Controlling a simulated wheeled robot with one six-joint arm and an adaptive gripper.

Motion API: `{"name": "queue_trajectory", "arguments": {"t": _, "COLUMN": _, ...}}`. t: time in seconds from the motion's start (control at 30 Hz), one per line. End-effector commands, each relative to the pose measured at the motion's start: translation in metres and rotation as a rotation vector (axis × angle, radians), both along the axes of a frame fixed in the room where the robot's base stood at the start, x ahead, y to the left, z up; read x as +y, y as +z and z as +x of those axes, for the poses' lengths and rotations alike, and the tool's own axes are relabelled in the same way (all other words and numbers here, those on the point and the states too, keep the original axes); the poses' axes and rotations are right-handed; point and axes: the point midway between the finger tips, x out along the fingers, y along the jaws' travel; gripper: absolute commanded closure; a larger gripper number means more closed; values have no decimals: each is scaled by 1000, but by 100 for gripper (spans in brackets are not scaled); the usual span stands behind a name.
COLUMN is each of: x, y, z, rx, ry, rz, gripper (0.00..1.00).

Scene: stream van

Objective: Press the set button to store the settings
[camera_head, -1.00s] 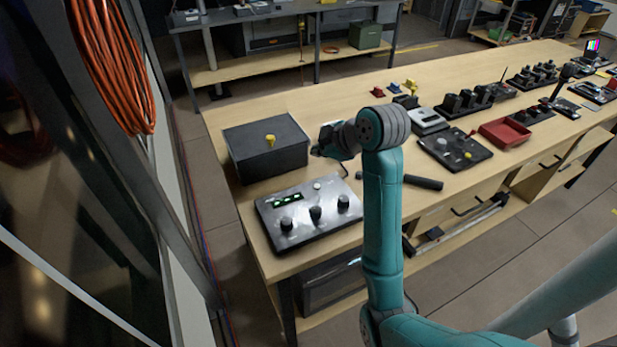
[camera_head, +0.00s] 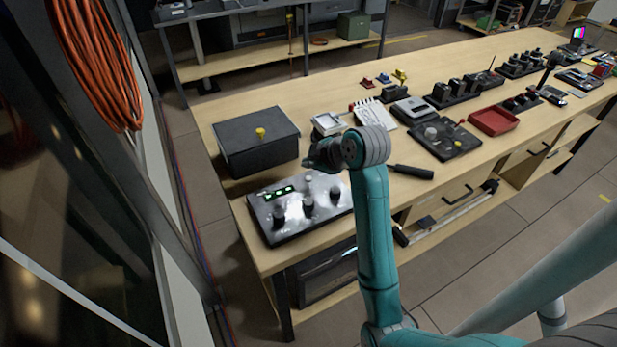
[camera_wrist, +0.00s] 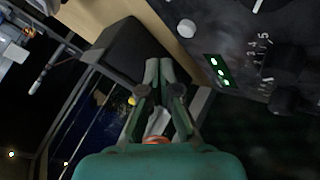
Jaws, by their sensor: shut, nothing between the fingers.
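A dark control panel (camera_head: 264,228) lies on the near left end of the workbench. It carries several dark knobs, a small green-lit display (camera_head: 279,193) and a round white button (camera_head: 308,179) near its far edge. The wrist view shows the button (camera_wrist: 187,28), the display (camera_wrist: 217,70) and part of the numbered dial scale at the upper right. I cannot read a label on the button. My gripper (camera_wrist: 159,66) is shut and empty, with the button ahead of and right of its fingertips. In the head view my wrist is above the panel's far edge, apart from it.
A black box (camera_head: 250,150) with a yellow knob (camera_head: 260,133) stands just beyond the panel. A dark rod (camera_head: 411,172), a black board with controls (camera_head: 440,138) and a red tray (camera_head: 493,121) lie to the right. Orange cable (camera_head: 98,62) hangs at the left.

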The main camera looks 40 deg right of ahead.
Motion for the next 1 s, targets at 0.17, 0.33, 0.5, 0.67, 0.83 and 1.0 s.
{"name": "queue_trajectory", "arguments": {"t": 0.17, "x": 0, "y": -16, "z": 0, "rx": 1, "ry": 1, "rz": 1, "gripper": 100}}
{"name": "queue_trajectory", "arguments": {"t": 0.33, "x": 0, "y": -22, "z": 0, "rx": -1, "ry": -1, "rz": -1, "gripper": 100}}
{"name": "queue_trajectory", "arguments": {"t": 0.5, "x": 0, "y": -23, "z": 0, "rx": -1, "ry": -1, "rz": -1, "gripper": 100}}
{"name": "queue_trajectory", "arguments": {"t": 0.67, "x": 0, "y": -23, "z": 0, "rx": -1, "ry": -1, "rz": -1, "gripper": 100}}
{"name": "queue_trajectory", "arguments": {"t": 0.83, "x": 0, "y": -22, "z": 0, "rx": -1, "ry": -1, "rz": -1, "gripper": 100}}
{"name": "queue_trajectory", "arguments": {"t": 1.0, "x": 0, "y": -22, "z": 0, "rx": -1, "ry": -1, "rz": -1, "gripper": 100}}
